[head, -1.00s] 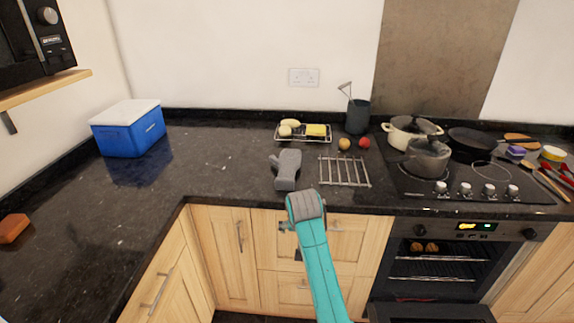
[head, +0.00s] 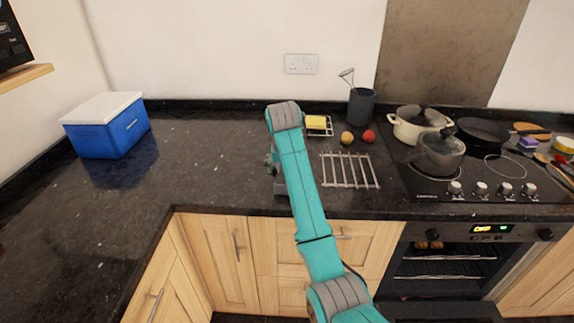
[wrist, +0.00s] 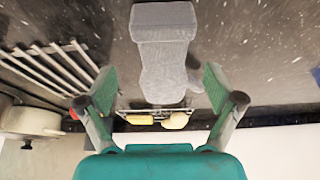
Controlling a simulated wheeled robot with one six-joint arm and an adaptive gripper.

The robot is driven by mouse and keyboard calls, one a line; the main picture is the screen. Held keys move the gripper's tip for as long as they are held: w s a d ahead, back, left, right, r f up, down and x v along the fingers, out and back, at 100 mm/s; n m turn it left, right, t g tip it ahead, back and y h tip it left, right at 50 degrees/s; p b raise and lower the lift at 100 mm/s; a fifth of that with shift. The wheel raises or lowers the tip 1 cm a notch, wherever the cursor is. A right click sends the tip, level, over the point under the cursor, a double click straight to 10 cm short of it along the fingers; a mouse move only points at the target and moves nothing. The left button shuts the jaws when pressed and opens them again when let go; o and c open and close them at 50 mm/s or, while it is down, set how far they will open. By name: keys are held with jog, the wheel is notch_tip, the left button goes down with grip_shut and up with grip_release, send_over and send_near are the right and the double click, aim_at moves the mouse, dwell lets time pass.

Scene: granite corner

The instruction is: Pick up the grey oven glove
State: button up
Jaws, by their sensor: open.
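The grey oven glove (wrist: 164,55) lies on the dark granite counter (head: 200,160). In the wrist view its cuff is at the top and its thumb sticks out to the right. Its rounded end reaches down between the fingers of my gripper (wrist: 160,88), which is open and empty, with a gap showing on both sides of the glove. How high the gripper is above the glove I cannot tell.
A wire rack (head: 350,170) lies close to the right of the glove. Behind are a tray with a yellow block (head: 316,123), a yellow fruit (head: 347,138), a red fruit (head: 369,136) and a utensil pot (head: 361,106). The hob with pans is at right. A blue cooler (head: 108,135) stands left.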

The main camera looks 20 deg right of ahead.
jog(key=shift+w+x, duration=0.1)
jog(key=shift+x, duration=1.3)
jog(key=shift+w+x, duration=0.15)
jog(key=shift+x, duration=1.3)
jog(key=shift+a+r, duration=0.1)
jog(key=shift+a, duration=0.1)
jog(key=c, duration=1.4)
notch_tip(320, 180, up, 10)
